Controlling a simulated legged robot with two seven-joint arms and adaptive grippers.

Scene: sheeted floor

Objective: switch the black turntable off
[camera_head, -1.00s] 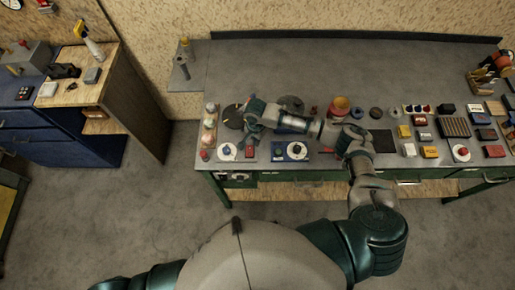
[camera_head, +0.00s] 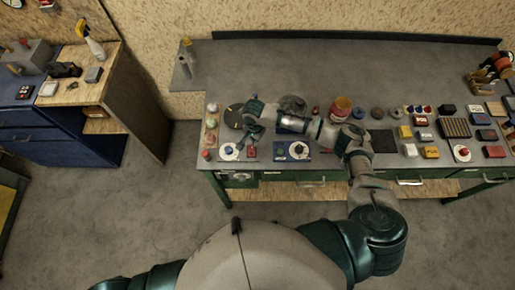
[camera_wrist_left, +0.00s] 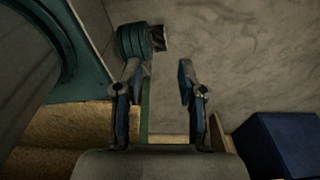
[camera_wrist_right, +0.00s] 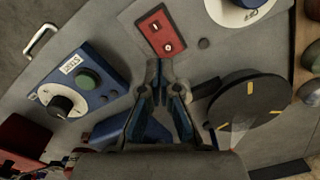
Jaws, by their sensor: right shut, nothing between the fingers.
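The black turntable (camera_head: 234,116) is a dark round disc at the left of the workbench. In the right wrist view the turntable (camera_wrist_right: 255,107) shows yellow marks, right of my fingers. A red box with a small switch (camera_wrist_right: 160,32) lies just beyond my right fingertips; in the head view it (camera_head: 251,154) is near the bench's front edge. My right gripper (camera_wrist_right: 160,77) is shut and empty, pointing toward the red box; contact cannot be told. In the head view it (camera_head: 246,141) hangs over the bench. My left gripper (camera_wrist_left: 158,75) is open and empty, away from the bench.
A blue box with a dial and green button (camera_wrist_right: 85,80) sits left of my right fingers. A white round dial (camera_wrist_right: 240,10) is beyond the turntable. Several small items crowd the bench front; the back of the bench (camera_head: 340,65) is clear.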

